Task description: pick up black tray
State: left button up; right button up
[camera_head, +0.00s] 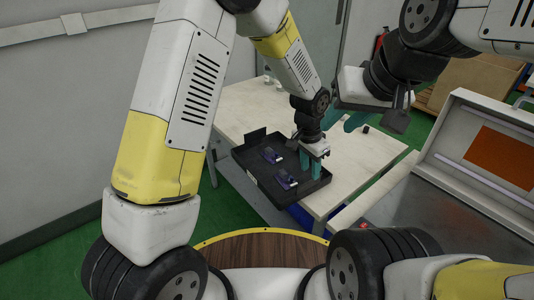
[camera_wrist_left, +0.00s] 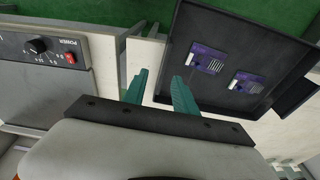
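In the left wrist view the tray (camera_wrist_left: 226,100) fills the upper right. My left gripper (camera_head: 311,170) is at the tray's right side, pointing down, with teal fingers apart. In the left wrist view my left gripper (camera_wrist_left: 158,84) shows a gap between its fingertips, with the tray's side wall near the right finger. Whether the wall is between the fingers is unclear. My right gripper (camera_head: 340,124) is open and empty, above the table behind the tray.
The pale table (camera_head: 365,160) has free room right of the tray. A small dark block (camera_head: 365,129) sits on it. A grey machine with an orange panel (camera_head: 502,157) stands at the right. A power panel (camera_wrist_left: 45,50) shows in the left wrist view.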

aim_at(310, 179)
pick_arm(q)
jog(key=f, duration=0.2)
jog(key=w+f, duration=0.1)
jog(key=f, duration=0.3)
jog(key=shift+w+d+f, duration=0.15)
jog(key=shift+d+f, duration=0.15)
jog(key=shift+d, duration=0.05)
grip_shut()
dwell(1.1)
